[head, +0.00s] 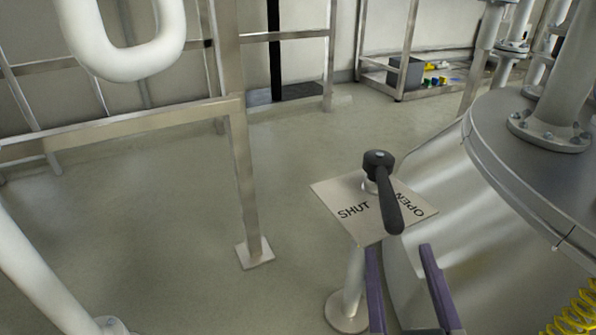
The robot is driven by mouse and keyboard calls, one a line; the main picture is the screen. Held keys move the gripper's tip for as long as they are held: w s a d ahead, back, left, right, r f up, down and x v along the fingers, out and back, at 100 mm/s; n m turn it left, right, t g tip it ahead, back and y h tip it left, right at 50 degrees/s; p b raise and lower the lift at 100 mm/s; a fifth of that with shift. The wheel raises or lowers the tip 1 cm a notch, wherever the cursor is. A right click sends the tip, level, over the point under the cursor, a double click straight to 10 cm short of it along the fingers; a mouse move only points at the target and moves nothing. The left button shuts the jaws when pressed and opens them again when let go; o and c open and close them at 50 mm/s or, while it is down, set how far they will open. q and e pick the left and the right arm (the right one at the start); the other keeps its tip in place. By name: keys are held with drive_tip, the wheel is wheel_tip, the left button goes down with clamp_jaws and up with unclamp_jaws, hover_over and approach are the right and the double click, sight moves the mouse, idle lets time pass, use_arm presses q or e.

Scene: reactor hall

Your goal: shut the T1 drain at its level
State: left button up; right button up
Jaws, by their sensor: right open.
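The T1 drain lever (384,190) is a black handle on a pivot above a square metal plate (345,189). The plate reads SHUT on its left part and OPEN on its right part. The handle points toward me and slightly right, its free end near the OPEN lettering. The plate sits on a white post (353,280) with a round floor flange. My right gripper (404,262) has purple fingers spread apart, empty, just below the handle's free end in the picture. I cannot tell whether it touches the lever. My left gripper is not in view.
A large metal tank (485,195) with a flanged lid stands close on the right. A steel frame leg (243,185) stands left of the post. A yellow coiled hose (577,315) is at lower right. A shelf (425,85) is at the back. The floor between is clear.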

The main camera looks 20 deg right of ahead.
sight(390, 207)
drive_tip(key=b+x, duration=0.3)
drive_tip(key=x, duration=0.5)
drive_tip(key=shift+w+d, duration=0.25)
drive_tip(key=shift+d, duration=0.1)
drive_tip(key=shift+w+d+r, duration=0.15)
drive_tip(key=shift+w+d, duration=0.05)
drive_tip(key=shift+w, duration=0.25)
clamp_jaws()
idle(0.6)
